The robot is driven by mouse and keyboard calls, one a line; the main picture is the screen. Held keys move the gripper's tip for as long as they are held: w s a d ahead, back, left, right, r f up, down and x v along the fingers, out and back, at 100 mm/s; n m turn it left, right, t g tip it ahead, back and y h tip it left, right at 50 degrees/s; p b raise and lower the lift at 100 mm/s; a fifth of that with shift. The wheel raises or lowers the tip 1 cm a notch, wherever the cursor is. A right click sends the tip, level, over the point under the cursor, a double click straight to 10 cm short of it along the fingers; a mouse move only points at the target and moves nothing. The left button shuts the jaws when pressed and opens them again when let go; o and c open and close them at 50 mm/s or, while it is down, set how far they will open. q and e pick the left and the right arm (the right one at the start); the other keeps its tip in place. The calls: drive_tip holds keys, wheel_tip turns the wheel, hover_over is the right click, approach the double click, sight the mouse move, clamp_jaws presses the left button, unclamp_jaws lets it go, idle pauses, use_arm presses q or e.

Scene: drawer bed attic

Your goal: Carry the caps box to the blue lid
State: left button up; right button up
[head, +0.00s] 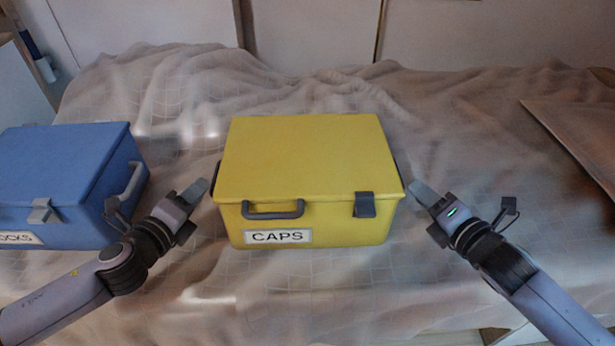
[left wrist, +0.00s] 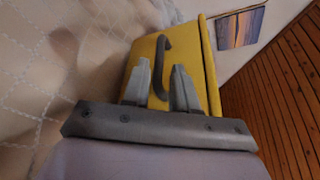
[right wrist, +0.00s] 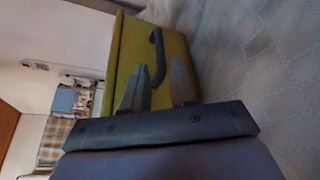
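The yellow caps box (head: 310,160) sits closed on the rumpled bedspread, its "CAPS" label facing me. A dark side handle shows in the left wrist view (left wrist: 162,62) and another in the right wrist view (right wrist: 157,57). My left gripper (head: 201,189) is beside the box's left side, fingers apart, with the handle between or just beyond them. My right gripper (head: 418,191) is open likewise at the right side handle. Whether the fingers touch the handles is unclear. The blue lid (head: 62,155) is on a blue box at the left, partly out of frame.
The blue box (head: 78,226), its label ending in "OCKS", stands left of my left gripper. A flat pale board or panel (head: 580,135) lies at the right. Bedspread (head: 480,130) is bare behind the right gripper, and a narrow strip separates the two boxes.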

idle(0.3)
